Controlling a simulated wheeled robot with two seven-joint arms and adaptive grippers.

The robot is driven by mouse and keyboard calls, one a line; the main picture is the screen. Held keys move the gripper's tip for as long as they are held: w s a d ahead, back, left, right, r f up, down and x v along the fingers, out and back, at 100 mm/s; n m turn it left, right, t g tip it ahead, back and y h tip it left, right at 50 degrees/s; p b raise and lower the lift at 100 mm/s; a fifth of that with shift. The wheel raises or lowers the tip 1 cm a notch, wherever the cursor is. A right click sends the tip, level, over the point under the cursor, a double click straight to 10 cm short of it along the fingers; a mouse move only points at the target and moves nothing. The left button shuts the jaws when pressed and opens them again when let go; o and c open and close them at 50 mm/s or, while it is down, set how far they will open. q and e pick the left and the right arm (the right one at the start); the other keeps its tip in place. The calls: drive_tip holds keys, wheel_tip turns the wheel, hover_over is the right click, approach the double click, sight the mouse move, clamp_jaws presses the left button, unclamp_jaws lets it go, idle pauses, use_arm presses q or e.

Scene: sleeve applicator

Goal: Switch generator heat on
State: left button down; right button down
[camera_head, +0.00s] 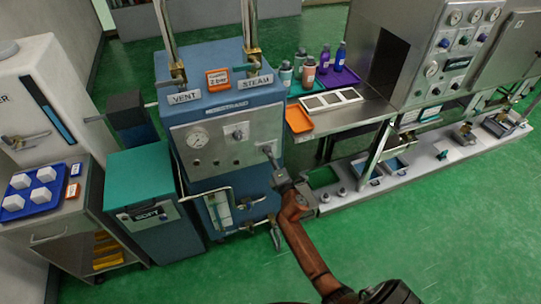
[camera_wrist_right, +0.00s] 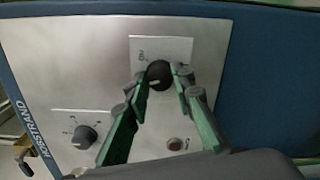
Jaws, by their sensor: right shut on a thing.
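The generator is the blue cabinet (camera_head: 232,103) with a grey control panel (camera_head: 207,162), left of centre in the head view. In the right wrist view a black rotary knob (camera_wrist_right: 158,73) sits on a pale plate, with small marks that I cannot read. My right gripper (camera_head: 269,153) is at the right part of the panel; in its wrist view the fingertips (camera_wrist_right: 161,76) are shut on this knob from both sides. In the head view the gripper covers the knob. My left gripper is not in view.
A second knob (camera_wrist_right: 84,137) and a small red button (camera_wrist_right: 175,144) are near on the panel. A pressure gauge (camera_head: 197,138) is at its left. Pipes and a valve (camera_head: 275,235) stick out below. A steel bench (camera_head: 345,116) with trays stands to the right.

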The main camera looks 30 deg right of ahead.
use_arm(q)
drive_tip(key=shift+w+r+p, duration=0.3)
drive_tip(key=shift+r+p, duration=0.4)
drive_tip(key=shift+p, duration=0.05)
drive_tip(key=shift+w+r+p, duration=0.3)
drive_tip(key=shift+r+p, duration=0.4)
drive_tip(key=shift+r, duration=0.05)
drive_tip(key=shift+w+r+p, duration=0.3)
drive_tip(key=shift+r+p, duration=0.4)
drive_tip(key=shift+p, duration=0.05)
use_arm(e)
drive_tip(key=shift+f+m, duration=0.1)
drive_tip(key=shift+m, duration=6)
drive_tip(key=c, duration=1.7)
unclamp_jaws()
drive_tip(key=shift+o, duration=0.2)
